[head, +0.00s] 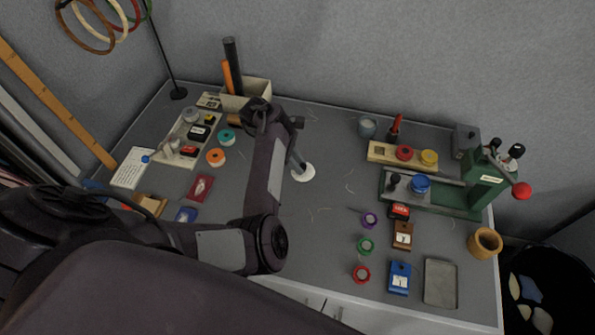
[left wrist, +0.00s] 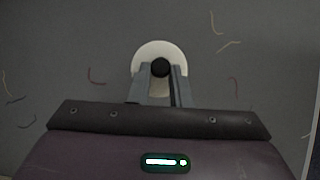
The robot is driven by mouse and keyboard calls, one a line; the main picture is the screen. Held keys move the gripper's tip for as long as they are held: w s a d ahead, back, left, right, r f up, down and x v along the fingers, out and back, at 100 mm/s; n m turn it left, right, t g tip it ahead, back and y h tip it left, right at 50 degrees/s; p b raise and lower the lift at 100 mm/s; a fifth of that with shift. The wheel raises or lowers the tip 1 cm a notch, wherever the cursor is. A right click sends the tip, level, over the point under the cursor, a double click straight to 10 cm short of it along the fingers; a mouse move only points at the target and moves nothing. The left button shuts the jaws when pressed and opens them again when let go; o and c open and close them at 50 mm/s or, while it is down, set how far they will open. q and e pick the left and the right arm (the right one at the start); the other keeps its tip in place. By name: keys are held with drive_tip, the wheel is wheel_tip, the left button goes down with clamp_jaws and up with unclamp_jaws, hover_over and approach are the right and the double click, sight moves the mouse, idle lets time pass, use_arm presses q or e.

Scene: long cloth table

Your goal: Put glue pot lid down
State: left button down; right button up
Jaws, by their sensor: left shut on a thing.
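The glue pot lid (head: 303,175) is a white disc at the middle of the grey table. In the left wrist view it is a pale round disc (left wrist: 147,52) with a black knob (left wrist: 160,68) on top. My left gripper (head: 298,164) points down over the lid. In the left wrist view its two fingers (left wrist: 161,76) are shut on the black knob. The lid looks level and low over the table; I cannot tell whether it touches. A small grey-blue cup (head: 367,128) stands at the back, perhaps the glue pot. My right gripper is not in view.
Thread scraps lie on the otherwise clear cloth around the lid. A green press (head: 484,180) stands at the right, with stamps and small spools in front. A tray of small items (head: 176,150) and a pen box (head: 254,88) are at the left.

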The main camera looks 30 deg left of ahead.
use_arm(q)
drive_tip(key=shift+f, duration=1.9)
drive_tip(key=shift+f+b, duration=0.15)
drive_tip(key=shift+b, duration=0.2)
drive_tip(key=c, duration=1.3)
unclamp_jaws()
drive_tip(key=v, duration=1.2)
drive_tip(key=shift+r+p, duration=0.25)
drive_tip(key=shift+p, duration=0.05)
